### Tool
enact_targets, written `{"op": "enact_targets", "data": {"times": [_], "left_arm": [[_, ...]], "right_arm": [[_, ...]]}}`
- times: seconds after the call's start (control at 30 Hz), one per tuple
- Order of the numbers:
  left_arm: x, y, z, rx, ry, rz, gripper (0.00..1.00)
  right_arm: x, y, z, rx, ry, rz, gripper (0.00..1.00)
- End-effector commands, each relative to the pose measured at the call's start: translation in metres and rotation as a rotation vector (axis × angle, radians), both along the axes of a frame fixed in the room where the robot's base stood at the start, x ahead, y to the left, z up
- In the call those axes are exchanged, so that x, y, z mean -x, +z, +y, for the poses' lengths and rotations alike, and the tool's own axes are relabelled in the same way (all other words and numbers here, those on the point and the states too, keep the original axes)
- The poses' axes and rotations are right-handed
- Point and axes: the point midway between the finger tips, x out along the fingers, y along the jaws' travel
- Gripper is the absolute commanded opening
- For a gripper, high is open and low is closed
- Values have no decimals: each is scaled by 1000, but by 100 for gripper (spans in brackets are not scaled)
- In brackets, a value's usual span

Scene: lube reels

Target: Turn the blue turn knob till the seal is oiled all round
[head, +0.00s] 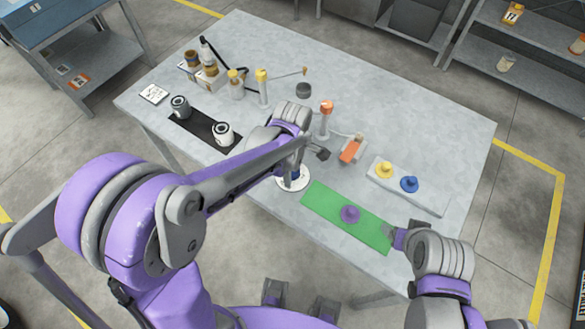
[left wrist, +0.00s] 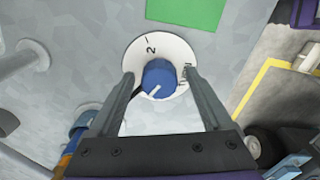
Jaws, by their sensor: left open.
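The blue turn knob (left wrist: 158,77) sits on a round white dial (left wrist: 174,50) with a "2" and a pointer line, in the left wrist view. In the head view the dial (head: 292,184) lies on the table's front side, and my gripper hides much of the knob. My left gripper (head: 296,167) is over the dial. In the left wrist view its open fingers (left wrist: 160,75) stand on either side of the knob; contact is unclear. My right gripper (head: 390,232) is at the right end of the green mat; its fingers are not clear. I cannot make out the seal.
A purple knobbed piece (head: 350,213) stands on the green mat (head: 320,201). A pale tray (head: 428,201) holds a yellow piece (head: 384,169) and a blue piece (head: 409,184). An orange-topped post (head: 325,121), bottles and two cans (head: 223,133) stand farther back. The table's right rear is clear.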

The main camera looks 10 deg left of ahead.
Motion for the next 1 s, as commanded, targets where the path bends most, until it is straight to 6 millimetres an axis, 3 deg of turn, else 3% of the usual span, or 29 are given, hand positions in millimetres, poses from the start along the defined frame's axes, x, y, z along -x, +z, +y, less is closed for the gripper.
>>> {"op": "enact_targets", "data": {"times": [0.23,0.7,1.0], "left_arm": [[0,0,0,0,0,0,81],[0,0,0,0,0,0,0],[0,-1,0,0,-39,0,0]], "right_arm": [[0,0,0,0,0,0,74],[0,0,0,0,0,0,74],[1,-2,0,0,0,2,74]]}}
